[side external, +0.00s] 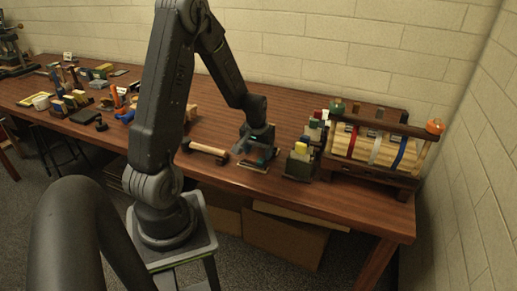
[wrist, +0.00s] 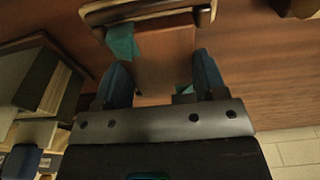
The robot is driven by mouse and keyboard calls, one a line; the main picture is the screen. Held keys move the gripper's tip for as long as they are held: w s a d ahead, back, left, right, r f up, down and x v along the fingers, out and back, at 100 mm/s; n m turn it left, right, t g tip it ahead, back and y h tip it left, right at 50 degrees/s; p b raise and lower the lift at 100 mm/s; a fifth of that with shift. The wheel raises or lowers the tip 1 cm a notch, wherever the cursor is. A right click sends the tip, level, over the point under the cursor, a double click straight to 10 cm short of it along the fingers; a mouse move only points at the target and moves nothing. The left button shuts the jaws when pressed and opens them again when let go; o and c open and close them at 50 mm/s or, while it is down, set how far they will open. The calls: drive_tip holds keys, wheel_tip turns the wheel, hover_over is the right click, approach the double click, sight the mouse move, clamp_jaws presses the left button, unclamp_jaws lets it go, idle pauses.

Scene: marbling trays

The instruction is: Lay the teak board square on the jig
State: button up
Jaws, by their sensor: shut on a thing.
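My gripper (wrist: 160,66) has its two blue-grey fingers on either side of a flat brown board (wrist: 165,48), which I take to be the teak board; it is shut on it. Teal pieces (wrist: 123,42) show beside the board's far left corner and by the right finger. I cannot tell whether they belong to the jig. In the side view my gripper (side external: 257,150) is low over the table near its front edge, and hides most of the board. The jig is not clearly made out; whether the board touches it cannot be told.
A bar with a pale wooden length (side external: 206,149) lies left of my gripper; a similar one (wrist: 152,17) crosses the wrist view's top. A block holder (side external: 300,163) and a wooden rack with coloured straps (side external: 375,150) stand to the right. The table's front edge (side external: 330,205) is close.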

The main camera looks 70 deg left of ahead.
sight(257, 156)
drive_tip(key=shift+f, duration=0.15)
drive_tip(key=o, duration=0.9)
drive_tip(key=shift+o, duration=0.2)
wheel_tip(257, 156, up, 12)
drive_tip(key=d, duration=0.1)
drive_tip(key=s+d+r+m+t, duration=0.2)
drive_tip(key=s+d+r+m, duration=0.2)
drive_tip(key=d, duration=0.8)
drive_tip(key=s+d+r+m+t+h, duration=0.1)
drive_tip(key=s+d+r+m, duration=0.4)
drive_tip(key=d, duration=0.7)
drive_tip(key=shift+s+d+r+t, duration=0.15)
drive_tip(key=shift+s+r+t, duration=0.35)
drive_tip(key=shift+r+t, duration=0.3)
